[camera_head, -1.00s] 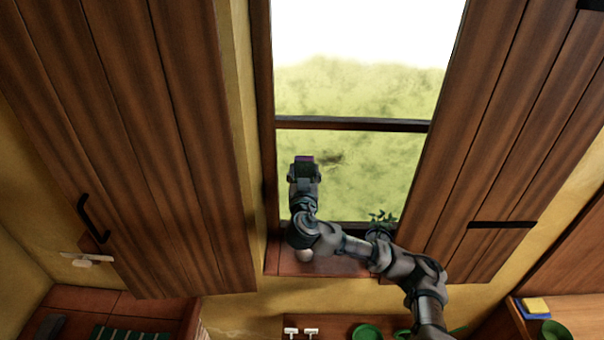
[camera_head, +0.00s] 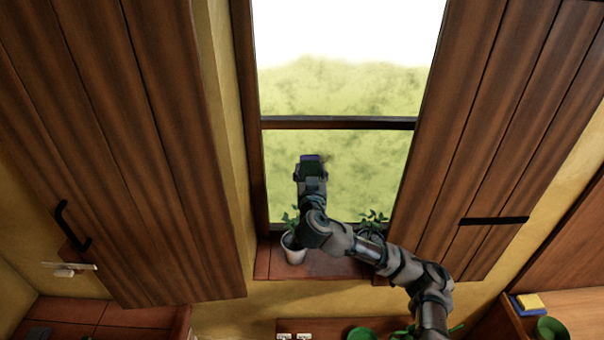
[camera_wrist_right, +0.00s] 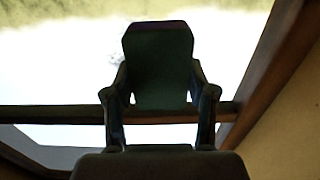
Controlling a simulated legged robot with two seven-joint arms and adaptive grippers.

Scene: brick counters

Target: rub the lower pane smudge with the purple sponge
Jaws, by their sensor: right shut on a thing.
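The purple sponge (camera_head: 311,158) shows as a small purple patch at the tip of my right gripper (camera_head: 312,170), which is shut on it. In the right wrist view the sponge (camera_wrist_right: 158,65) is a dark block with a purple far edge, between the fingers of the gripper (camera_wrist_right: 160,105). The gripper is in front of the lower window pane (camera_head: 365,165), below the crossbar. The smudge is mostly hidden behind the gripper in the head view; a faint grey mark (camera_wrist_right: 116,58) shows left of the sponge in the wrist view. Contact with the glass cannot be told. My left gripper is out of view.
Potted plants (camera_head: 294,246) (camera_head: 373,220) stand on the window sill (camera_head: 325,266), close to my right arm. Wooden shutters (camera_head: 140,150) (camera_head: 500,130) flank the window. A yellow and blue item (camera_head: 530,302) and green dishes (camera_head: 362,333) are lower right.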

